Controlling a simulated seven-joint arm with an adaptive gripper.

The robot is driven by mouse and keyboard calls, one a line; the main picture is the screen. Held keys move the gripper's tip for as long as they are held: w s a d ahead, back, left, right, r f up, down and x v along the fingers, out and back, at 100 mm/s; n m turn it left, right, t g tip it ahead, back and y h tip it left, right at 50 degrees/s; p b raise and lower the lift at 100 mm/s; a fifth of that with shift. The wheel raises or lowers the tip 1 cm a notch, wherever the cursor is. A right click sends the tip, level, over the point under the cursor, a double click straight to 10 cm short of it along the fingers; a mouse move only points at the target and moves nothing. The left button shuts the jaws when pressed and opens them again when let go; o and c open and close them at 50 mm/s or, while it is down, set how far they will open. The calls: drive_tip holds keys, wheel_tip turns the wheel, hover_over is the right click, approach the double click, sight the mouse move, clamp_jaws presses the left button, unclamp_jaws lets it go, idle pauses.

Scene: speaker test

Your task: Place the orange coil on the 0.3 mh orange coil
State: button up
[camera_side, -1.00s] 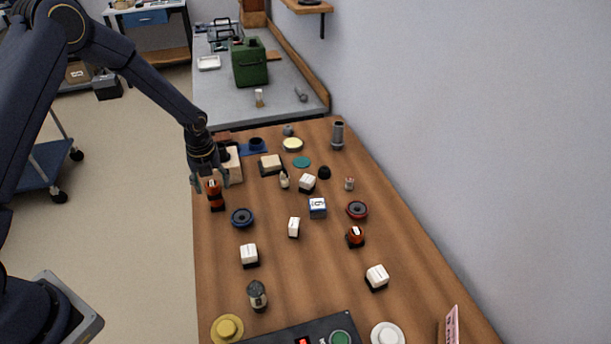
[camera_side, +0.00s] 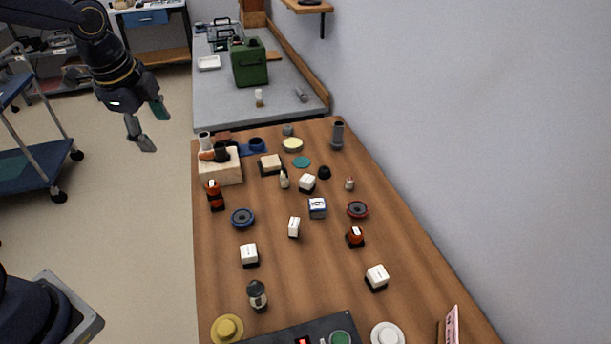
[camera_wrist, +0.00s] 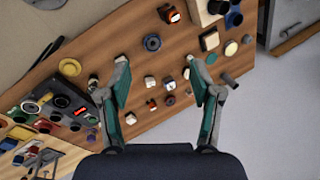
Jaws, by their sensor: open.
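An orange and black stack (camera_side: 214,197) stands near the left edge of the wooden table, showing two orange bands with black between and below; it looks like one orange coil on top of another. It also shows at the top of the wrist view (camera_wrist: 169,14). Another orange coil (camera_side: 355,236) on a black base stands alone at the right of the table. Coil labels are too small to read. My gripper (camera_side: 151,126) is open and empty, raised off the table's left side, apart from the stack. In the wrist view its fingers (camera_wrist: 157,70) are spread wide.
A wooden block (camera_side: 222,172) with dark and orange parts stands just behind the stack. A blue round speaker (camera_side: 242,217), a red one (camera_side: 357,209) and several white-topped pieces are spread over the table. A dark panel (camera_side: 290,334) is at the front.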

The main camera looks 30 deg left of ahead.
drive_tip(key=s+d+r+n+t, duration=0.1)
drive_tip(key=s+r+n, duration=0.1)
drive_tip(key=s+n, duration=0.4)
drive_tip(key=s+d+r+n+t+h, duration=0.1)
drive_tip(key=s+d+n, duration=0.1)
drive_tip(key=s+n, duration=0.5)
drive_tip(key=shift+s+r+n+h, duration=0.25)
drive_tip(key=shift+r+n+h, duration=0.05)
drive_tip(key=shift+r, duration=0.1)
